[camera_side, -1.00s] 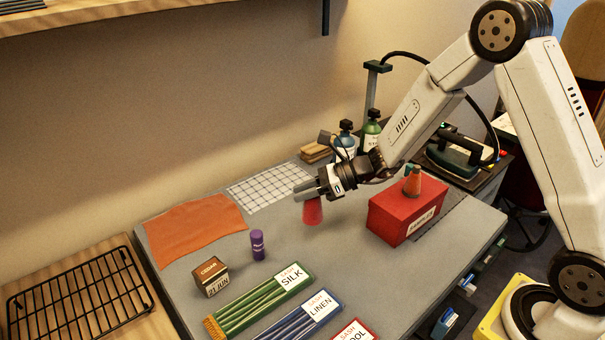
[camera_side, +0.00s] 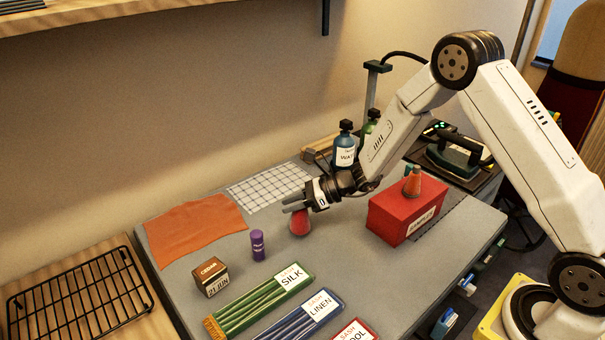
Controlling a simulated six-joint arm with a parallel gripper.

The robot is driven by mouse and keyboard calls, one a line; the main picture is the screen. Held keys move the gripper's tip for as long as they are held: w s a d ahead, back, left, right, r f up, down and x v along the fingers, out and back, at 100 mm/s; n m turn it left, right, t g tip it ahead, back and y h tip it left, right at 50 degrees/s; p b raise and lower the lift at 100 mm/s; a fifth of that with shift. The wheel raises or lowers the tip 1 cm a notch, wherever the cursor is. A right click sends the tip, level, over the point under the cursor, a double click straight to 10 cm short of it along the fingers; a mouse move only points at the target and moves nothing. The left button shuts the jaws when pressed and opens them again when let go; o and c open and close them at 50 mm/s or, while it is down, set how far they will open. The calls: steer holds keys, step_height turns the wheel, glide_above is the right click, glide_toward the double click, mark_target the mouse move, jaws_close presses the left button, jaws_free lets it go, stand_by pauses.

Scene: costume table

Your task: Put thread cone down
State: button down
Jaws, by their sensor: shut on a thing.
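A red thread cone (camera_side: 299,225) is held in my gripper (camera_side: 292,207) over the middle of the grey table (camera_side: 330,262). The fingers are shut on its upper part and hide its top. The cone looks tilted, with its round underside partly turned to the camera. I cannot tell whether it touches the table. A second, orange-red cone (camera_side: 412,183) stands on top of the red box (camera_side: 393,217), to the right of my gripper.
A purple tube (camera_side: 257,244) and a cedar block (camera_side: 212,277) stand left of the held cone. Sash trays (camera_side: 265,300) lie in front. An orange cloth (camera_side: 194,228), a white grid sheet (camera_side: 268,187) and bottles (camera_side: 344,147) are behind. Bare table surrounds the cone.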

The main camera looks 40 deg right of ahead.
steer(key=shift+f, duration=1.05)
steer(key=shift+c, duration=1.7)
jaws_free()
steer(key=shift+s+d, duration=0.1)
steer(key=v, duration=1.1)
steer(key=shift+s+d+r, duration=0.15)
steer(key=shift+s+d, duration=0.05)
steer(key=shift+d, duration=0.1)
